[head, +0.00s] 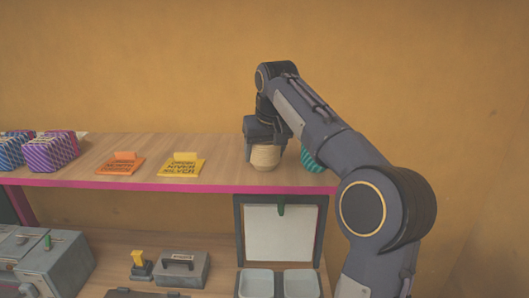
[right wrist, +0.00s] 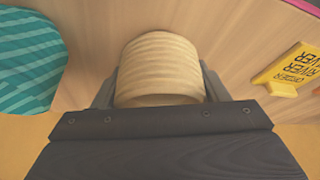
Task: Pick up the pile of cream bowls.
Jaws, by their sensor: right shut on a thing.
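The pile of cream bowls (head: 265,156) stands on the wooden shelf in the head view, near its right part. In the right wrist view the pile (right wrist: 162,66) shows as a ribbed cream stack between my fingers. My right gripper (head: 264,140) comes down over the pile from above and behind, and its fingers (right wrist: 160,88) are shut on the pile's two sides. The pile's top is partly hidden by the gripper. I cannot tell whether the pile touches the shelf. My left gripper is not in view.
A teal striped thing (head: 309,161) stands close right of the pile, partly behind my arm. A yellow sign (head: 181,166) and an orange sign (head: 121,165) are to the left, then purple striped boxes (head: 48,155). The shelf's pink front edge (head: 130,184) is close. Grey trays (head: 257,284) are below.

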